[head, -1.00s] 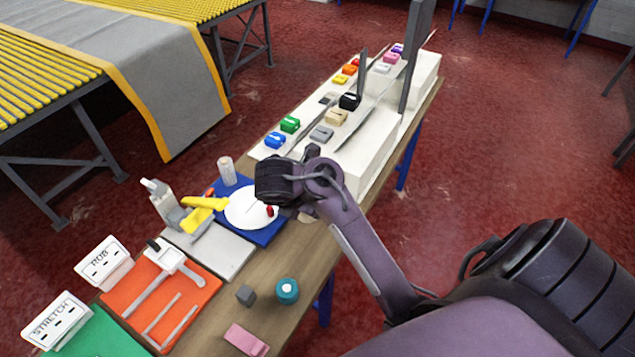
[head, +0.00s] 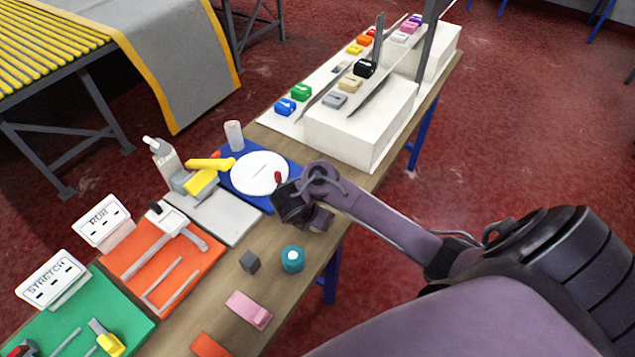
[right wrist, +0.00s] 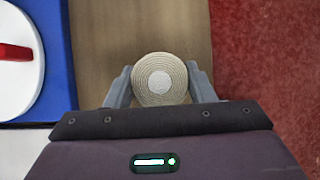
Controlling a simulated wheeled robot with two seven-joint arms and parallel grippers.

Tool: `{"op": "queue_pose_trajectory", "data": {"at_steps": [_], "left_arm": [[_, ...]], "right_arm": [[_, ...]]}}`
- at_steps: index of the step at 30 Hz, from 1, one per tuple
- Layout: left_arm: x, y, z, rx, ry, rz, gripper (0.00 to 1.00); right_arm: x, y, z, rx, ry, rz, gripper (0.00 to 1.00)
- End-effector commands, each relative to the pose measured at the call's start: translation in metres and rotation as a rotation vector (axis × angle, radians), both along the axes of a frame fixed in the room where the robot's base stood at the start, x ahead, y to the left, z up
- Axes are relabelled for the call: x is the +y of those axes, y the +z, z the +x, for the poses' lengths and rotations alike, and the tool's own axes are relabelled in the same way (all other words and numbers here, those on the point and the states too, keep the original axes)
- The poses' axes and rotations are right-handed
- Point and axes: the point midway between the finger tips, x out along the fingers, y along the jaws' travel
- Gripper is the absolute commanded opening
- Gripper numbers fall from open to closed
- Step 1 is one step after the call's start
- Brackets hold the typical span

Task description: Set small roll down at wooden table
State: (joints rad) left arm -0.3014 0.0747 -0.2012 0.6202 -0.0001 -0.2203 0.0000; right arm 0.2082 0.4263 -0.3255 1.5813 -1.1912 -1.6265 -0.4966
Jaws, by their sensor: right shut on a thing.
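A small cream roll (right wrist: 160,82) with a pale round centre shows end-on in the right wrist view. My right gripper (right wrist: 160,88) is shut on it, one finger on each side. The brown wooden table (right wrist: 138,32) lies beneath the roll; I cannot tell whether the roll touches it. In the head view my right gripper (head: 312,222) is over the wooden table (head: 228,290), right of the blue mat, and its wrist hides most of what it holds. My left gripper is not in view.
A blue mat (head: 293,166) with a white disc (head: 259,173) lies beside the gripper. A teal roll (head: 292,259), a grey cube (head: 250,261) and a pink block (head: 249,310) stand nearer. A white stepped stand (head: 345,138) is behind. Bare wood lies between them.

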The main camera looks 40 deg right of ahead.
Motion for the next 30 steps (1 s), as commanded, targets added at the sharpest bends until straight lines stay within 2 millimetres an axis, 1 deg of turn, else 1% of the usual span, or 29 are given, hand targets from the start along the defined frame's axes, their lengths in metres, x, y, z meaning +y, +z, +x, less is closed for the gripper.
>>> {"op": "queue_pose_trajectory", "data": {"at_steps": [1,3,10,15,16,20,27,30], "left_arm": [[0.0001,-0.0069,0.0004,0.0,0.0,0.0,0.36],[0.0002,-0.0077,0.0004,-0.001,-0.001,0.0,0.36],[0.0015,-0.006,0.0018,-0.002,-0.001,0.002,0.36],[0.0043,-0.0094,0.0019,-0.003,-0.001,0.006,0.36],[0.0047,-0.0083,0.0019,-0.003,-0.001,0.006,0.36],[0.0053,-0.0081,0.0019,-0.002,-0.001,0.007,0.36],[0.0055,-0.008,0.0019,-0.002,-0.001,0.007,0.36],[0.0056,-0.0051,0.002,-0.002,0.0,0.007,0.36]], "right_arm": [[-0.0014,-0.0092,0.0004,0.0,0.0,-0.003,0.26],[-0.0016,-0.0119,0.0005,-0.001,-0.001,-0.003,0.26],[-0.0006,-0.0109,0.0003,-0.001,-0.002,-0.001,0.26],[-0.0005,-0.016,0.0003,-0.001,-0.001,-0.001,0.26],[-0.0004,-0.0148,0.0003,0.0,-0.001,0.0,0.53],[-0.0003,-0.0147,0.0001,0.0,-0.001,0.0,0.7],[-0.0004,-0.0144,0.0,0.0,-0.001,0.0,0.71],[-0.0003,-0.0104,0.0001,-0.001,-0.002,0.0,0.71]]}}
